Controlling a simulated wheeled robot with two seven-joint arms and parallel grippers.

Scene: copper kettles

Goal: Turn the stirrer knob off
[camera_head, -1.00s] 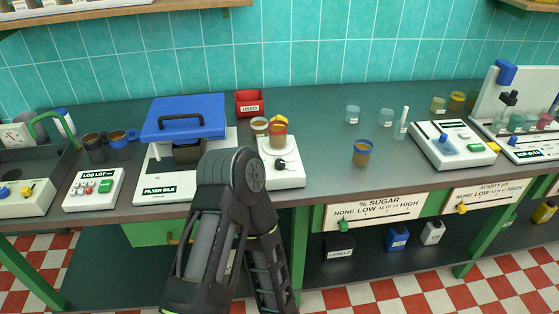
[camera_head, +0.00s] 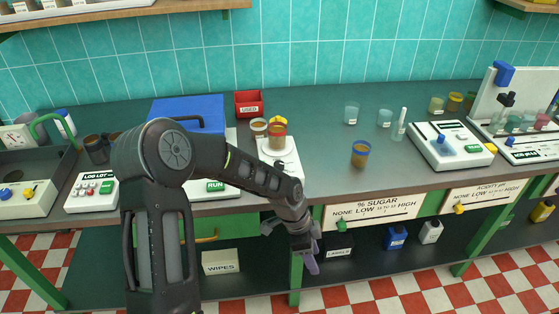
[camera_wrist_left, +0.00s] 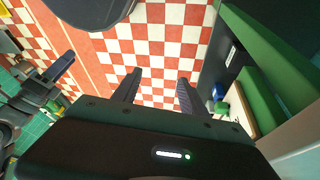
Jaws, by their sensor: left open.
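The white stirrer (camera_head: 293,160) stands near the bench's front edge, with a beaker of amber liquid (camera_head: 277,135) on its top. My left forearm covers its front, so its knob is hidden and I cannot tell its setting. My left gripper (camera_head: 311,262) is in front of the bench, below its top edge and below the stirrer, pointing down. In the left wrist view its two fingers (camera_wrist_left: 158,82) are apart, with only checkered floor between them. It touches nothing that I can see.
A % SUGAR slider panel (camera_head: 375,211) hangs on the bench front, right of my left gripper. A lower shelf carries a WIPES box (camera_head: 221,262) and small containers (camera_head: 396,238). A red USED bin (camera_head: 249,104) stands behind the stirrer.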

